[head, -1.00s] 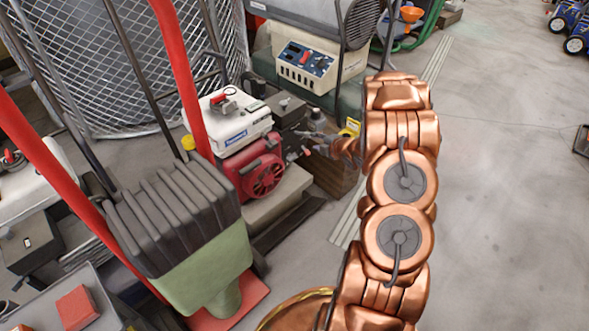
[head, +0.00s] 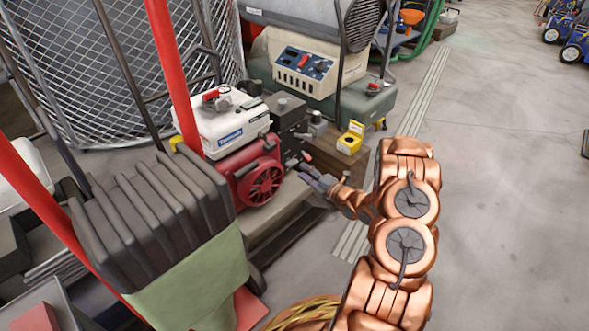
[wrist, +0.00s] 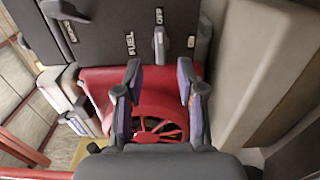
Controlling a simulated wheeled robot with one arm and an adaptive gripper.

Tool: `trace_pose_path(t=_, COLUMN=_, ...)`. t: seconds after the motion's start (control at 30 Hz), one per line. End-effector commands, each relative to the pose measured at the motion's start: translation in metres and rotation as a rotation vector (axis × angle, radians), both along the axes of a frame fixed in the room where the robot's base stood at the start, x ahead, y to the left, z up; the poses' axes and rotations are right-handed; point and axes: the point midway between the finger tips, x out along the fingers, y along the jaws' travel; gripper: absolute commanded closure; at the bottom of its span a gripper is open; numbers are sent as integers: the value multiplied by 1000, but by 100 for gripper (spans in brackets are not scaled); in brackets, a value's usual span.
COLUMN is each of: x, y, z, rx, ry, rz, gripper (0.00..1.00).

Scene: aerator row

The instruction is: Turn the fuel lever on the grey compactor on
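In the wrist view a dark grey panel (wrist: 100,45) carries the words FUEL and OFF, and a smaller label to the right that looks like ON. A light grey lever (wrist: 158,46) stands between FUEL and that label, lying in line with OFF above it. My gripper (wrist: 160,80) is open and empty, its fingertips just below the lever in the picture, apart from it. In the head view my gripper (head: 309,174) is right of the red engine (head: 254,176) with the white tank (head: 222,122); the lever is too small to make out there.
A second lever (wrist: 65,10) sits at the panel's upper left. A machine with grey bellows (head: 150,215) and red handles stands at near left. A yellow box (head: 350,140) sits on a wooden crate behind my gripper.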

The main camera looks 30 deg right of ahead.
Motion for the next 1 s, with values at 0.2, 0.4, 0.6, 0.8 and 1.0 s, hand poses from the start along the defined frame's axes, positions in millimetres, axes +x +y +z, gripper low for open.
trace_pose_path(t=0.2, x=28, y=8, z=-2, rx=-1, ry=1, rz=3, gripper=61)
trace_pose_path(t=0.4, x=45, y=14, z=-2, rx=1, ry=1, rz=4, gripper=61)
trace_pose_path(t=0.6, x=50, y=15, z=-1, rx=2, ry=1, rz=4, gripper=61)
trace_pose_path(t=0.8, x=50, y=15, z=-1, rx=2, ry=1, rz=3, gripper=61)
trace_pose_path(t=1.0, x=50, y=14, z=-1, rx=2, ry=1, rz=3, gripper=81)
